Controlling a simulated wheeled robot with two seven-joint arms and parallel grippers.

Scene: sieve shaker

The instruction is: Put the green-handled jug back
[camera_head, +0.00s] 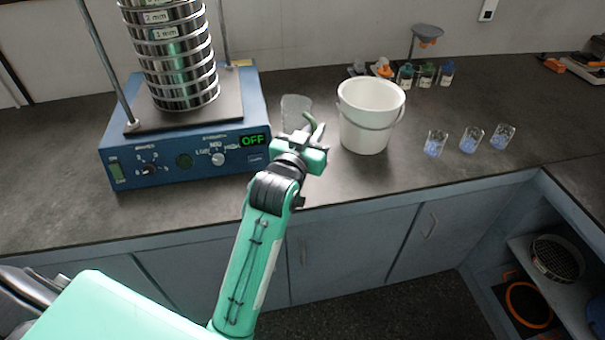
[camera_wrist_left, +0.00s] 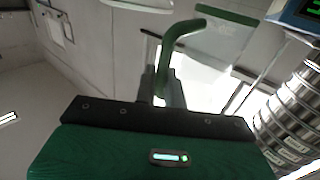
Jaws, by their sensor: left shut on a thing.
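The green-handled jug (camera_head: 296,107) is clear and stands upright between the blue sieve shaker and the white bucket. I cannot tell whether its base touches the bench. Its green handle (camera_head: 317,131) faces my left gripper (camera_head: 312,143), which is shut on it. In the left wrist view the curved green handle (camera_wrist_left: 184,35) rises from between the jaws of my left gripper (camera_wrist_left: 163,92). Part of the jug's clear body (camera_wrist_left: 225,45) shows beyond the handle there. The lower part of the jug is partly hidden behind the gripper in the head view. My right gripper is out of view.
The sieve shaker (camera_head: 185,160) with its sieve stack (camera_head: 178,60) stands close on the left and reads OFF. The white bucket (camera_head: 368,125) stands close on the right. Several small beakers (camera_head: 470,140) stand farther right. The bench front (camera_head: 500,165) is clear.

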